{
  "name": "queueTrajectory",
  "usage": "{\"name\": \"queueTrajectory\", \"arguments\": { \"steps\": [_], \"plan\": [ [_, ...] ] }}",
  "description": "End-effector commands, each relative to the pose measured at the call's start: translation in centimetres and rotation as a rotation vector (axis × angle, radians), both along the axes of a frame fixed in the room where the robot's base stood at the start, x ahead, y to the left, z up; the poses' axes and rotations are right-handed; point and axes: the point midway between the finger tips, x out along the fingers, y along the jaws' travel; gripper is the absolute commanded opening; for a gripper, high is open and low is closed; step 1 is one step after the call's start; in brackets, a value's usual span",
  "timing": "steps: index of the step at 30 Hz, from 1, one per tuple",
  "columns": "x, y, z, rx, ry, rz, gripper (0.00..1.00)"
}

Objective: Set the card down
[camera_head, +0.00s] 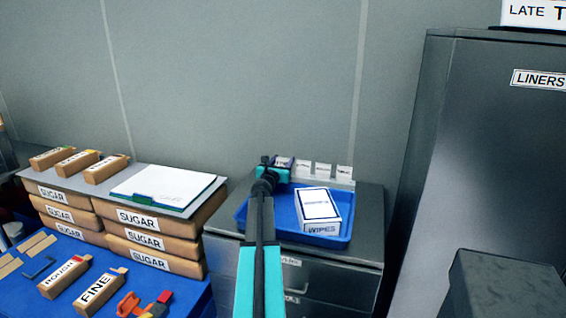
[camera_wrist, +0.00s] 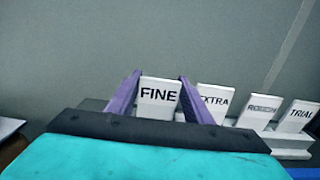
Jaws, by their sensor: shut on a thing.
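A white card printed FINE (camera_wrist: 159,92) stands upright between the two purple fingers of my gripper (camera_wrist: 158,85) in the wrist view. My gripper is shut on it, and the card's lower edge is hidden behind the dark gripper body. In the head view my gripper (camera_head: 283,165) is at the left end of a pale card rack (camera_head: 342,184), behind the blue tray. The rack shows in the wrist view (camera_wrist: 290,145) with cards EXTRA (camera_wrist: 213,101), ROUGH (camera_wrist: 260,110) and TRIAL (camera_wrist: 298,115) to the right of FINE. I cannot tell whether FINE touches the rack.
A blue tray (camera_head: 347,232) holding a white WIPES box (camera_head: 318,208) sits on a grey drawer cabinet (camera_head: 370,215). The wall is close behind the rack. SUGAR boxes (camera_head: 145,218) with a clipboard (camera_head: 165,185) stand left. A tall dark LINERS cabinet (camera_head: 480,130) stands right.

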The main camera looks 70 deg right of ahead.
Motion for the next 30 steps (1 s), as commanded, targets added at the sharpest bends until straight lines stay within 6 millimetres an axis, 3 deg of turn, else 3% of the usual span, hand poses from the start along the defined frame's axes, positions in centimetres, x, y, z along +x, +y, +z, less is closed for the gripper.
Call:
{"name": "queueTrajectory", "arguments": {
  "steps": [2,3,6,21,30],
  "plan": [
    [0.0,0.0,-0.3,0.0,0.0,0.0,0.25],
    [0.0,0.0,-0.2,0.0,0.0,0.0,0.51],
    [0.0,0.0,-0.2,0.0,0.0,0.0,0.65],
    [0.0,0.0,-0.2,0.0,0.0,0.001,0.65],
    [-0.2,2.4,-0.3,0.0,0.0,0.0,0.65]
  ]
}}
